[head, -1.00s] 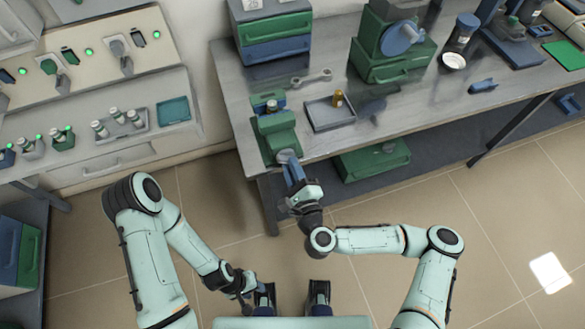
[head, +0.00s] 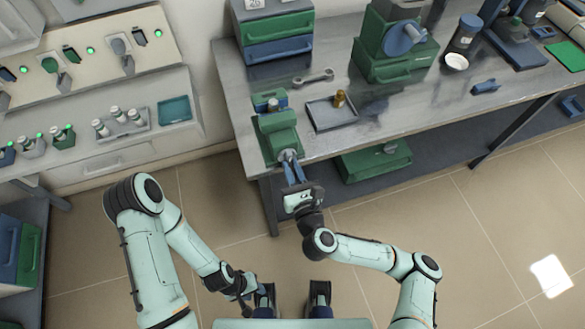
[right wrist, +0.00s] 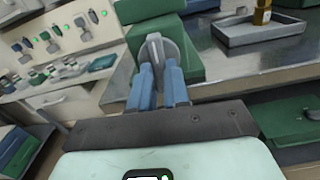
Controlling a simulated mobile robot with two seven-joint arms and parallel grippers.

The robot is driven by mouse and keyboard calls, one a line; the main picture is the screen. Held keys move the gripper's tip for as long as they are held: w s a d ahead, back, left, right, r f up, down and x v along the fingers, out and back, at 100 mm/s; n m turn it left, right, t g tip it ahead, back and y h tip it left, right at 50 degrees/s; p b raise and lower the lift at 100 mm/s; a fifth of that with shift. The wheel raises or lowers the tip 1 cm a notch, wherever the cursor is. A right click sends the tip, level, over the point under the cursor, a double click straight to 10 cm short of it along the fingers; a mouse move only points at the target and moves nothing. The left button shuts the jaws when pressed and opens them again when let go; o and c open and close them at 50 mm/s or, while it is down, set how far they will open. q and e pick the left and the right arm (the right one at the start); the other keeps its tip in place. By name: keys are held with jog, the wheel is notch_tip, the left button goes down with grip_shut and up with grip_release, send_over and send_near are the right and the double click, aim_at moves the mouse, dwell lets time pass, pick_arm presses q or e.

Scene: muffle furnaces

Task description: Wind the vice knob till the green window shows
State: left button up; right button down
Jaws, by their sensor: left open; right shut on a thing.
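The green vice (head: 279,132) stands at the left front corner of the workbench. Its grey knob (right wrist: 160,50) faces the front edge. My right gripper (head: 289,160) is shut on the knob, with one blue finger on each side of it; its fingers also show in the right wrist view (right wrist: 158,72). The knob is partly hidden between the fingers. I cannot make out a green window apart from the vice's green body. My left gripper (head: 258,289) is open and empty, low over the floor, away from the bench.
A green box (head: 372,160) sits on the shelf below. The floor in front is clear.

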jog(key=m, duration=0.3)
jog(key=shift+r+m, duration=0.15)
jog(key=shift+m, duration=2.15)
jog(key=shift+r, duration=0.1)
jog(key=c, duration=1.1)
grip_release()
jog(key=shift+a, duration=0.1)
